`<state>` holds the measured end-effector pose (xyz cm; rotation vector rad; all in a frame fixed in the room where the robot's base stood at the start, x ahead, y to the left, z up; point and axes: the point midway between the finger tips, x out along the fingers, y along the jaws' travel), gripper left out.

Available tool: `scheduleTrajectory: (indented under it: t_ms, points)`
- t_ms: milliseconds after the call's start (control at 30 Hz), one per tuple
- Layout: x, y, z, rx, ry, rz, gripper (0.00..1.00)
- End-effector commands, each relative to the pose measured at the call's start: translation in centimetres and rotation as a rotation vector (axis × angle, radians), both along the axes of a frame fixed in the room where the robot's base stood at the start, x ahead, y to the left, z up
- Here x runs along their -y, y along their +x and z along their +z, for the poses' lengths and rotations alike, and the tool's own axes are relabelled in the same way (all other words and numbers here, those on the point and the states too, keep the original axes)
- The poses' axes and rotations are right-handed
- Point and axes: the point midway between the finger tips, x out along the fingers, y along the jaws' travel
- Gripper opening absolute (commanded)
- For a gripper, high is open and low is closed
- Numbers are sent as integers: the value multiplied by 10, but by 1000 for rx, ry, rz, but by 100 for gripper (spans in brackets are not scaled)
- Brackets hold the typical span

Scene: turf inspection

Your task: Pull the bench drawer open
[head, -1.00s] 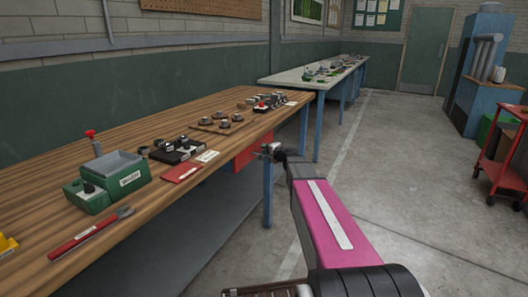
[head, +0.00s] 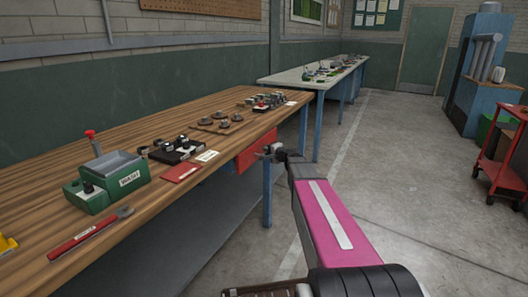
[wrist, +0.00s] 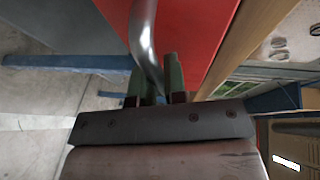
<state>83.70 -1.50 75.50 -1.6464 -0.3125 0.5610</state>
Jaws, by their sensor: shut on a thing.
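The bench drawer has a red front (head: 256,151) below the top of the wooden bench (head: 60,190). It shows large in the wrist view (wrist: 195,35), with a curved metal handle (wrist: 144,35). My gripper (head: 272,151) is at the drawer front in the head view. In the wrist view my gripper (wrist: 155,88) has its two green-tipped fingers on either side of the handle, shut on it. The drawer front stands a little out from under the bench top. The drawer's inside is not visible.
A green box (head: 108,182), a red-handled tool (head: 90,233) and several small parts lie on the bench. A blue bench leg (head: 267,195) stands below the drawer. A red cart (head: 505,155) is at the right. The concrete floor (head: 400,190) between is clear.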

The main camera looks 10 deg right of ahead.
Motion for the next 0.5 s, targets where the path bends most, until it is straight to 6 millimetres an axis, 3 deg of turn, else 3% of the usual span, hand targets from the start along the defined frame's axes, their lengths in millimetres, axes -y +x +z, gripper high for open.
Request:
scheduleTrajectory:
  t_ms: [500]
  points:
    - [109,-81,0,0,-1,-4,0]
